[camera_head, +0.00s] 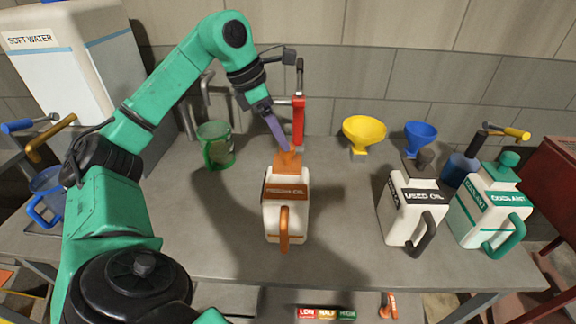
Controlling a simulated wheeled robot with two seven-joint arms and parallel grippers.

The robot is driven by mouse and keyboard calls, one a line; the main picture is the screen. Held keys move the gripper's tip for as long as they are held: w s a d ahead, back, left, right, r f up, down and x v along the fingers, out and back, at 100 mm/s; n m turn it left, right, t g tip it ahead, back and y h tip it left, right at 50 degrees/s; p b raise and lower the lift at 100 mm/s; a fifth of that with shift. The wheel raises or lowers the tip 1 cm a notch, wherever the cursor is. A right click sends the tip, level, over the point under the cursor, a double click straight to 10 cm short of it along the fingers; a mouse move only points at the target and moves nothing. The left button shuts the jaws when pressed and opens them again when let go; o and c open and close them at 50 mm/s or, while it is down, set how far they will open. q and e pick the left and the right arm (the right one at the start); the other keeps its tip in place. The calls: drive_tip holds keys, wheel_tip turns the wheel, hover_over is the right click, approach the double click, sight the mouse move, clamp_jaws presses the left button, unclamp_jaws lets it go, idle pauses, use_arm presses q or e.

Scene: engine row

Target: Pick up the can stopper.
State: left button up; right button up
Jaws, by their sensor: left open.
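A white can (271,215) with an orange label and orange handle stands upright in the middle of the grey bench. Its orange stopper (288,163) sits on top of the can. My left gripper (285,147) reaches down from the upper left, with its purple-grey fingers at the stopper's top. The fingers overlap in this view, so I cannot tell whether they touch the stopper or straddle it. My left gripper is open. My right gripper is not in view.
A red-handled tool (298,122) stands just behind the stopper. A green jug (216,146) is to the left. Yellow (364,131) and blue (420,136) funnels, a used oil can (400,208) and a coolant can (481,214) stand to the right. The bench front is clear.

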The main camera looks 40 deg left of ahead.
use_arm(q)
drive_tip(key=x, duration=0.5)
drive_tip(key=shift+d+f, duration=0.1)
drive_tip(key=shift+f, duration=0.05)
drive_tip(key=shift+w+f, duration=0.1)
drive_tip(key=shift+f, duration=0.05)
clamp_jaws()
wheel_tip(320, 180, up, 20)
drive_tip(key=p, duration=0.7)
drive_tip(key=shift+p, duration=0.35)
